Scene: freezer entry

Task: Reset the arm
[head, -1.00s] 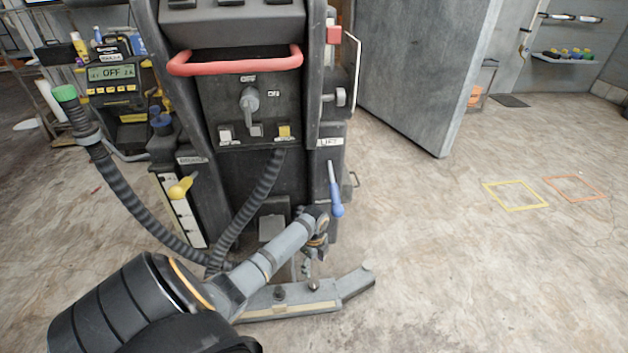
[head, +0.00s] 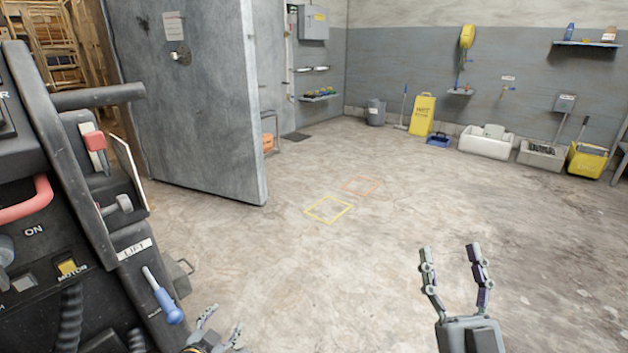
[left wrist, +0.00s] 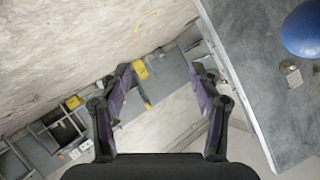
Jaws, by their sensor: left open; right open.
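My left gripper (head: 226,318) is at the bottom of the head view, right of and below the blue-handled lever (head: 165,302) under the LIFT label. Its fingers are spread with nothing between them. In the left wrist view its fingers (left wrist: 161,70) are apart and empty, and a rounded blue end (left wrist: 302,30) shows close by at the top right. My right gripper (head: 449,250) stands over the floor at the lower right of the head view. Its fingers point up, open and empty.
The dark machine (head: 75,150) with a red handle fills the left edge. A large grey door (head: 195,95) stands open behind it. Yellow (head: 328,209) and orange (head: 362,186) floor squares lie on clear floor. A yellow wet-floor sign (head: 422,115) and several tubs line the far wall.

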